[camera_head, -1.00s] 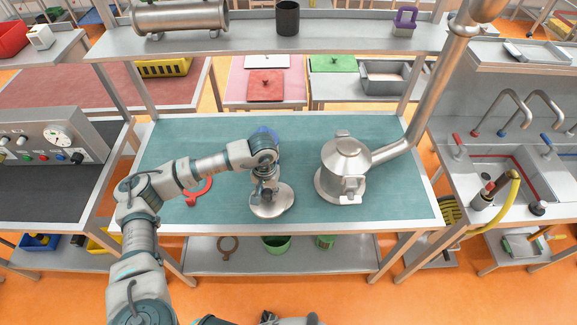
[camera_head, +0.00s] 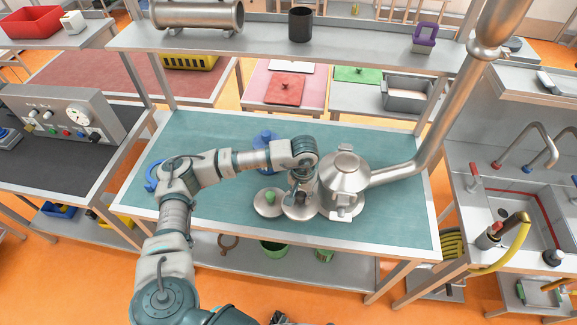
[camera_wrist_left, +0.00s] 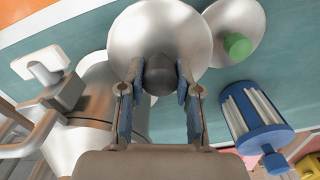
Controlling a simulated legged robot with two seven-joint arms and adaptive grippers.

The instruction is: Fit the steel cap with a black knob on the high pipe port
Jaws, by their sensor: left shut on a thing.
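My left gripper (camera_head: 301,194) is shut on the black knob (camera_wrist_left: 160,74) of a steel cap (camera_head: 299,211). In the left wrist view the round cap (camera_wrist_left: 160,30) fills the top middle, beyond the two fingers. It looks raised off the mat, but its height is hard to judge. In the head view it is just left of the steel vessel (camera_head: 344,178) and overlaps its base. A steel pipe (camera_head: 437,140) runs from the vessel up to the right. I cannot clearly make out the high port's opening. My right gripper is not in view.
A second steel cap with a green knob (camera_head: 269,197) lies on the teal mat (camera_head: 400,215) left of the held cap. A blue-ended cylinder (camera_wrist_left: 252,112) stands behind my left wrist. A blue ring-like item (camera_head: 153,176) lies at the left. The mat's front right is clear.

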